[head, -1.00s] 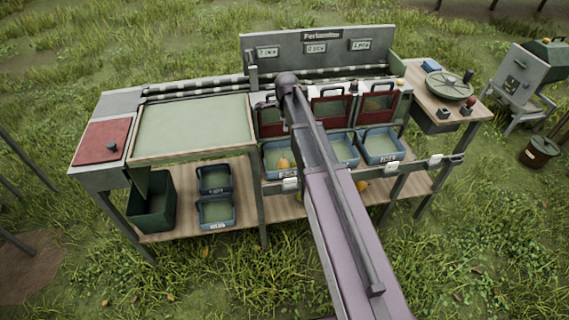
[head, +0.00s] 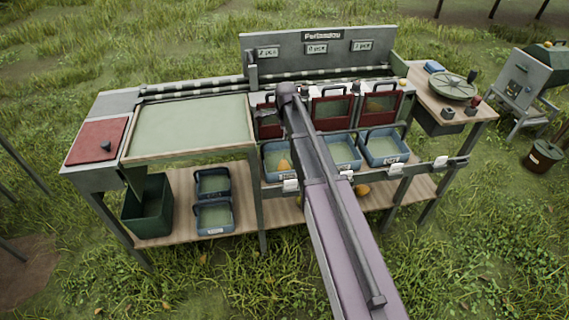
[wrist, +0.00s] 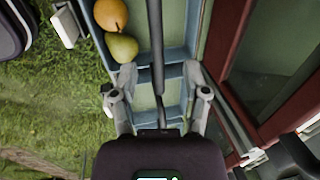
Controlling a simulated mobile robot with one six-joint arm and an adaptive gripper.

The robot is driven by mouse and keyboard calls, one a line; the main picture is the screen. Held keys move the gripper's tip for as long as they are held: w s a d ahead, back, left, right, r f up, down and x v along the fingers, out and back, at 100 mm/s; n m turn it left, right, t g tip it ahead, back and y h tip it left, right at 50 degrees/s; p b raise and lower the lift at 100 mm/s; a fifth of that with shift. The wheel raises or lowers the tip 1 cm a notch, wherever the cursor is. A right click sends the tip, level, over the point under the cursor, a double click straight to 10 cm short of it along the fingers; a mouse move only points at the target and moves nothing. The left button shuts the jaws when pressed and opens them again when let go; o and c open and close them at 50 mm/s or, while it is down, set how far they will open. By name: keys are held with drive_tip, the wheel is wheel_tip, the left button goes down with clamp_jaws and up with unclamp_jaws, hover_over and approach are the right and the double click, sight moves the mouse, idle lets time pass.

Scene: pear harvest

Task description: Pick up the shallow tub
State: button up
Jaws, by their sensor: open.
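Shallow blue tubs stand in a row along the front of the bench. The left tub (head: 268,148) holds an orange pear in the head view. The middle tub (head: 352,160) is partly behind my arm. My gripper (wrist: 160,98) is open in the wrist view, its fingers apart over a blue tub (wrist: 172,117). A dark bar runs between them. I cannot tell whether the fingers touch anything.
Dark red framed gates (head: 333,108) stand close behind the tubs. Two blue tubs (head: 213,216) and a dark green bin (head: 147,208) sit on the lower shelf. White label clips (head: 290,185) jut from the front rail. Open grass lies in front.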

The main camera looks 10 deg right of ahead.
drive_tip(key=shift+f, duration=0.1)
drive_tip(key=shift+w+d+f+b, duration=0.1)
drive_tip(key=shift+w+f+b, duration=0.1)
drive_tip(key=shift+f+b, duration=1.1)
drive_tip(key=shift+w+d+f+b, duration=0.1)
drive_tip(key=shift+w+f+b, duration=0.1)
drive_tip(key=shift+f+b, duration=1.1)
drive_tip(key=shift+r, duration=0.1)
